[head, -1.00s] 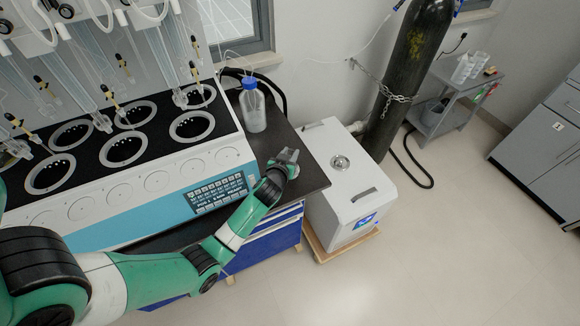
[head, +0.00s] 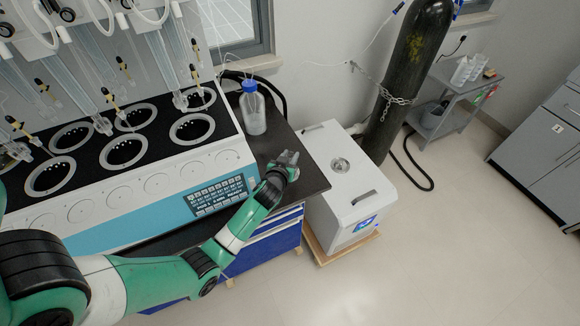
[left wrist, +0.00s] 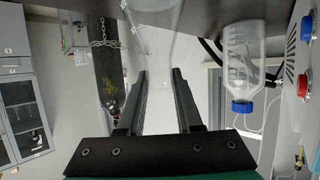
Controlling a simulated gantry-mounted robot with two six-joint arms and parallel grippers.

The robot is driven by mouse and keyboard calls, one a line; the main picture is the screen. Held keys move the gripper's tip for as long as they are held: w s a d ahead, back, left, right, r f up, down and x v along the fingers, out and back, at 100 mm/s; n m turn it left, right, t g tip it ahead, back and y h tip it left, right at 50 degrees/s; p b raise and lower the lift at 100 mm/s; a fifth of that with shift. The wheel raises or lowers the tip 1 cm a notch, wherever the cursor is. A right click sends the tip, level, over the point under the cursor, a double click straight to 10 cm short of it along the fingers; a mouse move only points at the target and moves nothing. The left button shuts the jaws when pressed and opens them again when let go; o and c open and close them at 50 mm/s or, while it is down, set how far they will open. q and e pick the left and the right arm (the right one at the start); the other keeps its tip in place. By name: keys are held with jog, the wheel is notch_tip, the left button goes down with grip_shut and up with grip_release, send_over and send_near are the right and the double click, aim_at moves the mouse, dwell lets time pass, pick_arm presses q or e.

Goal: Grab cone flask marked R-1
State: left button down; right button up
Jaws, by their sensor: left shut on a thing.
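A clear glass cone flask (left wrist: 155,22) shows in the left wrist view, with its wide part at the top of the picture and its narrow neck running down between my fingers. My left gripper (left wrist: 160,88) is shut on this flask. In the head view my left gripper (head: 288,160) is over the right end of the black bench top, and the flask is hard to make out there. I cannot read any R-1 mark on the glass. My right gripper is not in view.
A clear bottle with a blue cap (head: 252,108) stands on the bench close behind my left gripper; it also shows in the left wrist view (left wrist: 243,65). The multi distiller (head: 150,190) is to the left. A white box unit (head: 345,180) stands right of the bench, before a chained cylinder (head: 408,70).

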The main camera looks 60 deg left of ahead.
pick_arm(q)
jog(key=shift+r, duration=0.2)
jog(key=shift+r+p, duration=0.3)
jog(key=shift+r, duration=0.15)
jog(key=s+d+r+p, duration=0.7)
jog(key=d+r+p, duration=0.3)
jog(key=d+r, duration=0.1)
jog(key=shift+s+d+r+p, duration=0.2)
jog(key=shift+d+r+p, duration=0.1)
jog(key=shift+d+r, duration=0.1)
jog(key=shift+d, duration=0.1)
